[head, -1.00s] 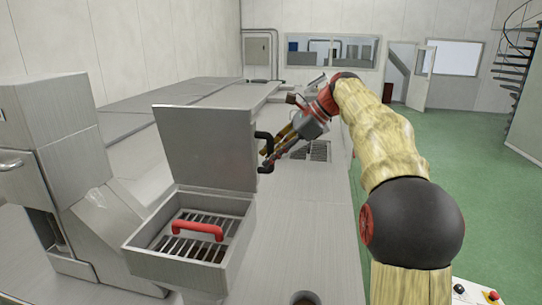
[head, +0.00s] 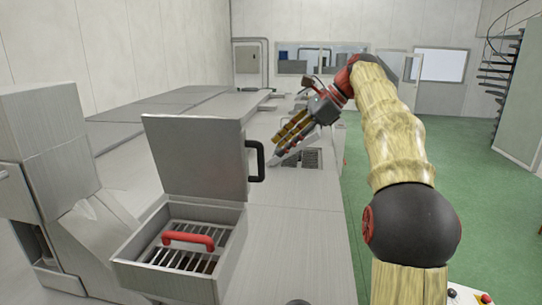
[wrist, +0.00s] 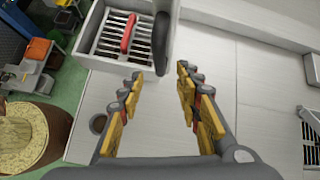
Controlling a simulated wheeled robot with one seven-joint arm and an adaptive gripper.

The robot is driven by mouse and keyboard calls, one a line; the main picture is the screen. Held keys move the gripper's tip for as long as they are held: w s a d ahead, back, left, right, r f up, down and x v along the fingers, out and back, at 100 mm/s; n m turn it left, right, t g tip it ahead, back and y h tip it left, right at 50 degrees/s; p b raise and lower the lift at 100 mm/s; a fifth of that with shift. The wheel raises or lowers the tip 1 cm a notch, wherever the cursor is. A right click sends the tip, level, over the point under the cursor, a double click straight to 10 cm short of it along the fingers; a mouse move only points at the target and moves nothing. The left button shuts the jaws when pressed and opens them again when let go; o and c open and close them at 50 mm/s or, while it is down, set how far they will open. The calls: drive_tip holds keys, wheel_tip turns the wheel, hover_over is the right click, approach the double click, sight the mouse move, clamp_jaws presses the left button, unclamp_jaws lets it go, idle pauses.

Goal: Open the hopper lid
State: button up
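The hopper lid (head: 197,160) stands raised, nearly upright, at the back of the hopper (head: 170,280). Its black handle (head: 257,160) sticks out from the lid's right edge and also shows in the wrist view (wrist: 161,35). The hopper mouth is uncovered, with a slotted grate (head: 183,258) and a red handle (head: 188,238) inside. My gripper (head: 283,143) is to the right of and beyond the lid handle, apart from it. In the wrist view my gripper (wrist: 158,75) has its fingers spread with nothing between them.
A steel counter (head: 300,225) runs along beside the hopper, mostly clear, with a second grated opening (head: 303,158) near my gripper. A steel housing (head: 45,150) stands left of the hopper. Green floor (head: 480,190) lies open on the right.

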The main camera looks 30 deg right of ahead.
drive_tip(key=shift+v, duration=1.5)
drive_tip(key=shift+f, duration=0.1)
